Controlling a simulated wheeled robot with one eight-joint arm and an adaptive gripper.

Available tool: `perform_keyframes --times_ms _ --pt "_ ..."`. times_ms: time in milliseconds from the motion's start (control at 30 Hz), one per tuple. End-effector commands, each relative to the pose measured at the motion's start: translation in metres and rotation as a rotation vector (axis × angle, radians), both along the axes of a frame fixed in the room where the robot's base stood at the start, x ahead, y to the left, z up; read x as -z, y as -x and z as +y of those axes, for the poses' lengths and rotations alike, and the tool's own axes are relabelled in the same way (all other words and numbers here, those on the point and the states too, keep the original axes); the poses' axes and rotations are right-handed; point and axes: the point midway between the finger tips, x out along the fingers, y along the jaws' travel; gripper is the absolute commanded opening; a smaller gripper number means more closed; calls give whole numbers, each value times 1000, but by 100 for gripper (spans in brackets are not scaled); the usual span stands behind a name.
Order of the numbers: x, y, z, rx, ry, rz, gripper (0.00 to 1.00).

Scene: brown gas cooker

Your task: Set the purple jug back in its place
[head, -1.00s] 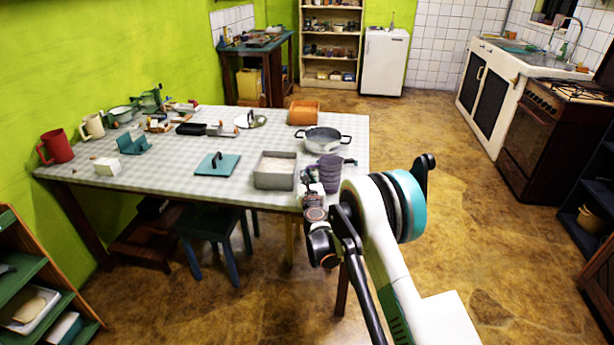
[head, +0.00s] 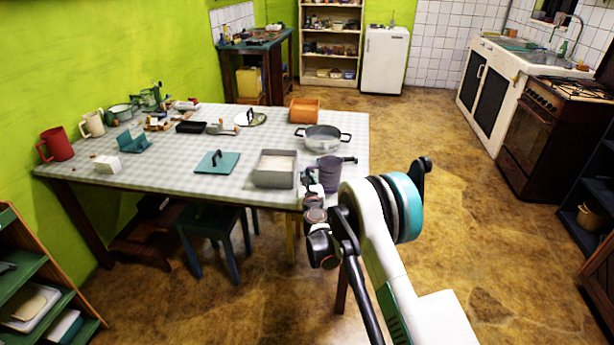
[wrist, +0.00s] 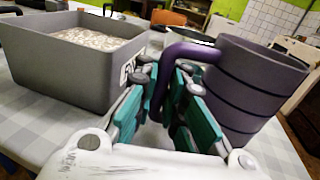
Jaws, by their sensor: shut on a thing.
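The purple jug (head: 328,172) is at the near right corner of the checked table (head: 130,192), just right of a grey rectangular tub. In the wrist view the jug (wrist: 245,90) fills the right side, close to upright with dark bands around it. Its purple handle curves toward me. My gripper (wrist: 167,78) is shut on that handle, with its green-padded fingers on either side. In the head view my gripper (head: 311,180) is at the jug's left side, partly hidden by my arm. I cannot tell whether the jug's base touches the table.
The grey tub (head: 275,170) with pale contents stands close left of the jug; it also shows in the wrist view (wrist: 60,75). A metal pot (head: 323,139) is behind the jug. A teal board (head: 216,162) lies farther left. Right of the table is open floor.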

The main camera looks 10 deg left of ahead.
Motion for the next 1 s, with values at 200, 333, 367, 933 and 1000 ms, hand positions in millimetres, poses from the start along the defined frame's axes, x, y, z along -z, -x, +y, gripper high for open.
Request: perform_keyframes --times_ms 200,333,367,933,1000 --pt "2 0 0 0 0 0 0" --pt "2 0 0 0 0 0 0" --pt "2 0 0 0 0 0 0" --pt "2 4 -1 0 0 0 34" --pt "2 8 -2 0 0 0 34"
